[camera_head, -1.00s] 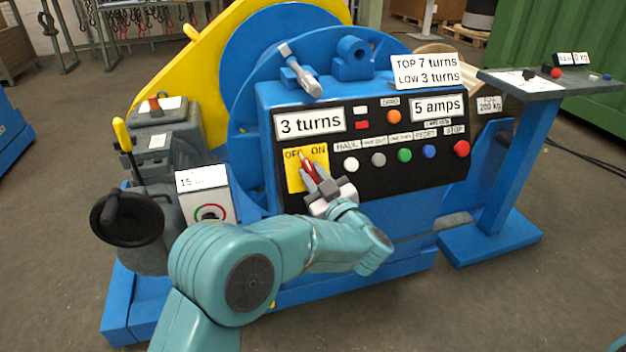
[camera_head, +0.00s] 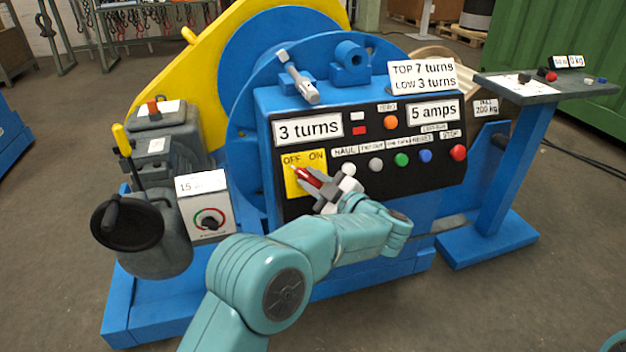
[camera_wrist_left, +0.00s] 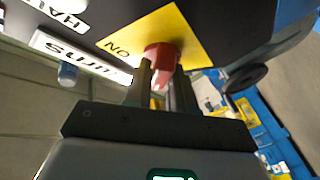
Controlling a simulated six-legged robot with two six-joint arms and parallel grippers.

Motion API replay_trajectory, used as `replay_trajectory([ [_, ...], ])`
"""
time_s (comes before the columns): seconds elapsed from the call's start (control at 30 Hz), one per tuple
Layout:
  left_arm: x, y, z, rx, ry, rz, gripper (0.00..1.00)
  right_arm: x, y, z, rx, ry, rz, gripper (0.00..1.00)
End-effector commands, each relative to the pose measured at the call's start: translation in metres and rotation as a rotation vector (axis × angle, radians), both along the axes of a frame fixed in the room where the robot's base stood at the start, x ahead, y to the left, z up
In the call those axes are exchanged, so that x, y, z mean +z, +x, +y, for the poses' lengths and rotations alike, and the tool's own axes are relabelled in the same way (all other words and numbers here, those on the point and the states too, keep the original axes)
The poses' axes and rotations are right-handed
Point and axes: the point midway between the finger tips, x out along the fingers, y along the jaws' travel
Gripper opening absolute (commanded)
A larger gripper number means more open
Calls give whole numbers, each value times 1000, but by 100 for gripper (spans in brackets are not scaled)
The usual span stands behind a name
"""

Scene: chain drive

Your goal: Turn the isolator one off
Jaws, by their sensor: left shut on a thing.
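The isolator is a red rotary handle (camera_head: 308,175) on a yellow plate (camera_head: 291,184) marked OFF at left and ON at right, at the left of the black panel. In the head view the handle leans up and left, toward the OFF word. My left gripper (camera_head: 313,181) is shut on the red handle and partly covers it. In the left wrist view the two fingers (camera_wrist_left: 160,86) sit on either side of the red handle (camera_wrist_left: 163,55), with the ON word beside it; OFF is hidden there.
Right of the isolator is a row of white (camera_head: 348,169), grey, green, blue and red (camera_head: 458,152) buttons, close to my left gripper. A grey box with a dial (camera_head: 208,218) stands to the left. A blue stand (camera_head: 516,165) with a shelf is at right.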

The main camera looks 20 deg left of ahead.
Motion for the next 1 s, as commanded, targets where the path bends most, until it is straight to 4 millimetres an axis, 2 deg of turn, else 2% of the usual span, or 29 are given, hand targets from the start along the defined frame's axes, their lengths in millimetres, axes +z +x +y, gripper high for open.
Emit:
replay_trajectory([
  [0.3,2,0,1,1,0,-5,0,0,0,0,0,0,0,43],
  [0.33,2,0,1,1,0,-5,34,0,0,0,0,0,0,43],
  [0.37,2,0,1,1,0,-5,43,0,0,0,0,0,0,43],
  [0.73,2,-2,-5,-2,0,-1,45,2,0,0,0,0,1,43],
  [0.87,3,-13,-24,-4,1,0,45,8,-1,1,4,1,3,43],
  [1.0,4,-31,-53,-4,3,0,45,16,-3,3,11,2,5,43],
])
